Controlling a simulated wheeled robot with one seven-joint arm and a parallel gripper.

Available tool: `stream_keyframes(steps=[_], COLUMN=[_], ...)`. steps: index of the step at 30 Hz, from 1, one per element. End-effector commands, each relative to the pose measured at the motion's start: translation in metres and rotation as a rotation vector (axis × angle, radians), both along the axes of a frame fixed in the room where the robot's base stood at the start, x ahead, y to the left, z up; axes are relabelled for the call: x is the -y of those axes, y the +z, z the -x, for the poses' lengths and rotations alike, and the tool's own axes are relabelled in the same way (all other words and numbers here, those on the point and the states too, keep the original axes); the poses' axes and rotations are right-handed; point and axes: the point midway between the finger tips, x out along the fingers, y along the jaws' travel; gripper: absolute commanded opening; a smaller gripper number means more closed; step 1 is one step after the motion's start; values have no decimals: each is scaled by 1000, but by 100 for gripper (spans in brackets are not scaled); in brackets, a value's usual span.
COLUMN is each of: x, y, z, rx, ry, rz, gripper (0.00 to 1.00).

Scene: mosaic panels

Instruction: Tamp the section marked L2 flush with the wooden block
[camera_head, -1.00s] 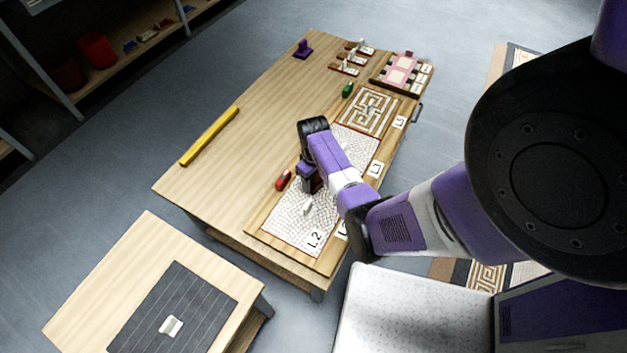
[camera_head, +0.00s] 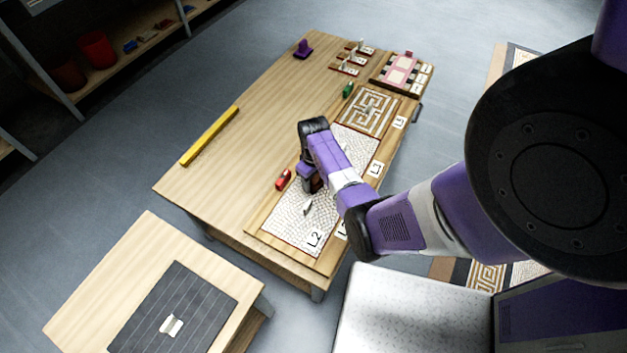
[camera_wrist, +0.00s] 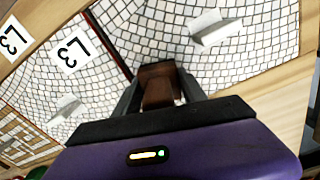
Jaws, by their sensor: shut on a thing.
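The L2 section (camera_head: 283,220) is a white mosaic panel at the near end of the long board, with its L2 label (camera_head: 315,239) at the near corner. A pale piece (camera_head: 307,208) stands up from its surface; it also shows in the wrist view (camera_wrist: 216,29). My gripper (camera_wrist: 160,88) is shut on the brown wooden block (camera_wrist: 158,80), at the L2 section's edge near the L3 side. In the head view my gripper (camera_head: 313,184) is over the far end of L2 and mostly hides the block. I cannot tell whether the block touches the tiles.
The L3 section (camera_head: 356,146) lies beyond L2, with another pale piece (camera_wrist: 67,108) on it. A red object (camera_head: 283,180) lies close beside my gripper. A green object (camera_head: 348,90) and yellow bar (camera_head: 209,136) are farther off.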

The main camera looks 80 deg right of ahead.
Motion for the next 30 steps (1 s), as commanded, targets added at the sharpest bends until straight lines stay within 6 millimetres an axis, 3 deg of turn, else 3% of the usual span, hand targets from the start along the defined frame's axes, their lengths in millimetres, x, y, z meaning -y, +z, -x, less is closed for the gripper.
stream_keyframes(steps=[30], x=[0], y=[69], z=[0], rx=[-1], ry=[0], rz=[0], gripper=[8])
